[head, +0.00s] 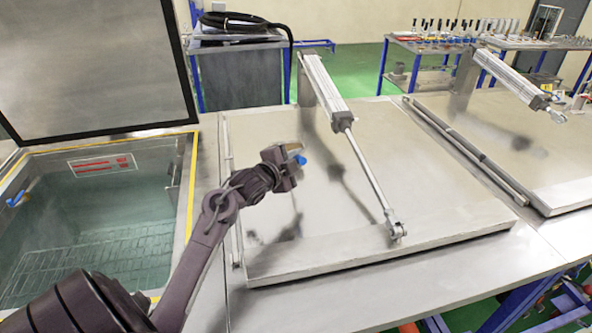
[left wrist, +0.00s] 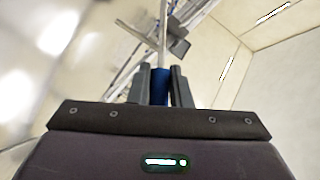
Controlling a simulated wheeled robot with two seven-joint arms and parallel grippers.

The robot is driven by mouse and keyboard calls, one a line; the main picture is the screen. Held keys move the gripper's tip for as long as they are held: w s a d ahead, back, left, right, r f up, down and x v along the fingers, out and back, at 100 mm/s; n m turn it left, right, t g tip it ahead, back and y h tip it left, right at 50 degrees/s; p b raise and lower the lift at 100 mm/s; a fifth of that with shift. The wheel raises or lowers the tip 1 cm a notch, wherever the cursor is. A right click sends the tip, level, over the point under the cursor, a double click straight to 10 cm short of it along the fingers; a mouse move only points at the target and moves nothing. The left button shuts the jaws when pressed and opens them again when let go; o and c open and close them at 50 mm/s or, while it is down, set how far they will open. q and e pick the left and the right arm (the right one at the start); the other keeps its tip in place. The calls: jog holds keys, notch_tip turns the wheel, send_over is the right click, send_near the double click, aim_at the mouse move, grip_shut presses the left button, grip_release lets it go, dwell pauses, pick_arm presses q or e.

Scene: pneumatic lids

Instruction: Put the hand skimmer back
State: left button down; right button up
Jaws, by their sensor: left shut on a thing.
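My left gripper (head: 291,164) is above the shut metal lid (head: 330,230) near its left side, and it is shut on the hand skimmer. My right gripper is not in view.
A pneumatic cylinder (head: 327,90) and rod (head: 370,180) slant over the shut lid. A hose (head: 240,20) lies on a bench behind. A tool-covered table (head: 450,45) stands at back right.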

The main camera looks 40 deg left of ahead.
pick_arm(q)
notch_tip(320, 180, down, 4)
jog(key=shift+r+p, duration=0.25)
jog(key=shift+p, duration=0.15)
jog(key=shift+f, duration=0.45)
jog(key=c, duration=1.3)
grip_release()
jog(key=shift+f, duration=0.1)
jog(key=b+v, duration=0.2)
jog(key=v, duration=0.9)
jog(key=shift+b, duration=0.35)
jog(key=shift+s+r, duration=0.25)
jog(key=shift+s, duration=0.3)
